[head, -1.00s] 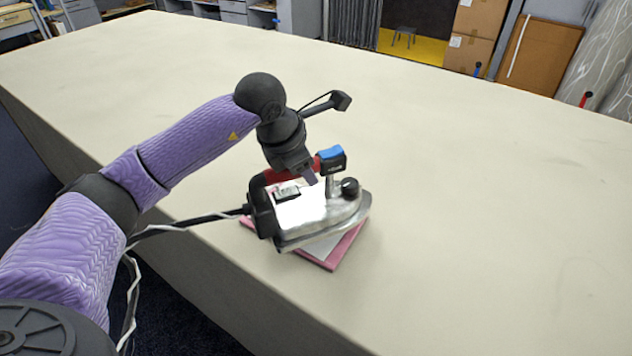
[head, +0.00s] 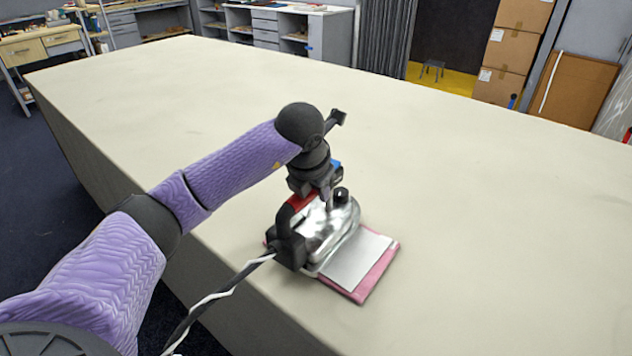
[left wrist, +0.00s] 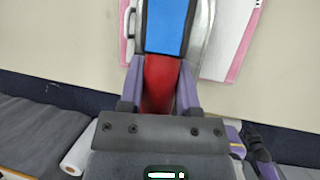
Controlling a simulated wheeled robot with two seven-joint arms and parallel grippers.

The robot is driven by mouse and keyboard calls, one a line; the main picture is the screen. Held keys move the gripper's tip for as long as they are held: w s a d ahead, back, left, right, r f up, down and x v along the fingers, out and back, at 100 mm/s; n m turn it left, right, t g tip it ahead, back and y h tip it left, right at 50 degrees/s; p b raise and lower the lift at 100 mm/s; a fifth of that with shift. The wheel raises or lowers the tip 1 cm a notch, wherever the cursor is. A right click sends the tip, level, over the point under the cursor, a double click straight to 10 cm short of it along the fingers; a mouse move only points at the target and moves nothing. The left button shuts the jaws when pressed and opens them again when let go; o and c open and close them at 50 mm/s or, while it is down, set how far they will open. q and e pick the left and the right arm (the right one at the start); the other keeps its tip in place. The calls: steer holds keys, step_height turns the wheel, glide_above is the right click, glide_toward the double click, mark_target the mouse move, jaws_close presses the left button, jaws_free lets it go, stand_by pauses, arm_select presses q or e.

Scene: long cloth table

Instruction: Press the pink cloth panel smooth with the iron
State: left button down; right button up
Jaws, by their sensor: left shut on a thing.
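The silver iron (head: 332,228), with a red and blue handle, sits over the left part of the pink cloth panel (head: 366,288). A pale grey-white piece (head: 358,258) lies on the panel, leaving a pink border. The iron hides the panel's left part; I cannot tell whether its sole touches the cloth. My left gripper (head: 312,195) is shut on the iron's handle from above. In the left wrist view the gripper's fingers (left wrist: 160,88) straddle the red handle (left wrist: 161,75), and pink edges show on both sides. My right gripper is not in view.
The long cream table (head: 480,200) is clear beyond and right of the panel. Its near edge runs close in front of the panel. A black and white cord (head: 225,290) trails from the iron over that edge. Shelves and cardboard boxes (head: 515,50) stand behind the table.

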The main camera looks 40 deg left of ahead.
arm_select(q)
steer(key=shift+f, duration=0.25)
steer(key=shift+r, duration=0.1)
steer(key=shift+f+b, duration=0.35)
steer(key=shift+f, duration=0.15)
stand_by(0.4)
steer(key=shift+s+f, duration=0.1)
steer(key=shift+f, duration=0.15)
stand_by(1.8)
step_height(320, 180, up, 8)
steer(key=p, duration=0.5)
steer(key=shift+f+p, duration=0.25)
steer(key=shift+p, duration=0.15)
steer(key=shift+f, duration=0.1)
